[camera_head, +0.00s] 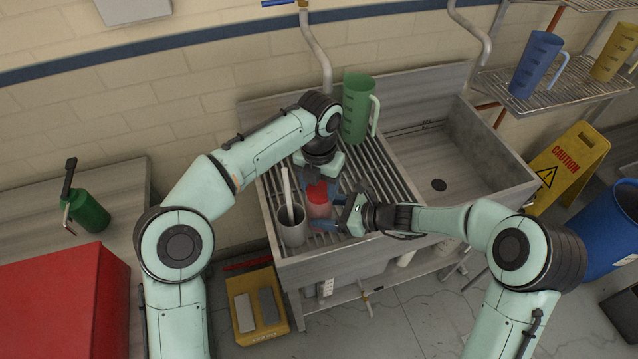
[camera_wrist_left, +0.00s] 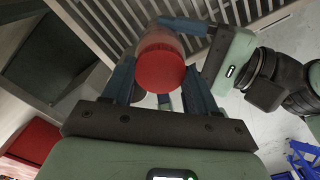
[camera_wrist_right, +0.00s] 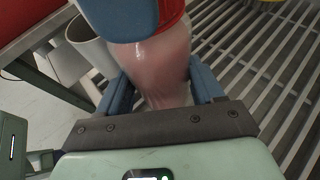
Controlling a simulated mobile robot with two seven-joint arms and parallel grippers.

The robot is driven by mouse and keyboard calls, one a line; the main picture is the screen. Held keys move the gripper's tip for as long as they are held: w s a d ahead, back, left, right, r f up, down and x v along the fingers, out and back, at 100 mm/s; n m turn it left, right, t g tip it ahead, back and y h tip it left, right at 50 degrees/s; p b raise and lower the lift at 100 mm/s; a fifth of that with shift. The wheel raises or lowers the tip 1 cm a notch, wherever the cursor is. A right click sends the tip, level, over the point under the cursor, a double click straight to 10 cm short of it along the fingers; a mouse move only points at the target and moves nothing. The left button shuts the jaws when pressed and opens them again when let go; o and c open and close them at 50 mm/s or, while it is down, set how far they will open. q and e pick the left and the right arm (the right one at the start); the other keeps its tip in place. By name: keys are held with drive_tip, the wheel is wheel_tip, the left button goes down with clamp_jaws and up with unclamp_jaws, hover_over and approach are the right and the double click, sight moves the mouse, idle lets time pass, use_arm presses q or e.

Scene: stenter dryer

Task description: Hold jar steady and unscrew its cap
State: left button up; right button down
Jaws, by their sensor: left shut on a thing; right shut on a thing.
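The jar (camera_head: 318,210) is pinkish and see-through, and stands roughly upright over the slatted drainboard beside a grey cup. Its red cap (camera_head: 317,191) is on top. My left gripper (camera_wrist_left: 160,82) comes from above with its blue fingers on either side of the cap, shut on it. My right gripper (camera_wrist_right: 160,92) comes in from the right and is shut on the jar body, which also shows in the right wrist view (camera_wrist_right: 155,65). The cap fills the middle of the left wrist view (camera_wrist_left: 160,70). Whether there is a gap between cap and jar is hidden.
A grey cup (camera_head: 291,230) with a white stick stands close left of the jar. A green jug (camera_head: 356,110) stands behind on the slatted drainboard (camera_head: 395,185). The sink basin (camera_head: 450,150) to the right is empty. A red box (camera_head: 60,300) is at far left.

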use_arm(q)
drive_tip(key=n, duration=1.7)
drive_tip(key=shift+r+n, duration=0.1)
drive_tip(key=shift+n, duration=0.2)
drive_tip(key=n, duration=0.5)
drive_tip(key=shift+n, duration=0.4)
drive_tip(key=o, duration=1.2)
drive_tip(key=shift+c, duration=0.2)
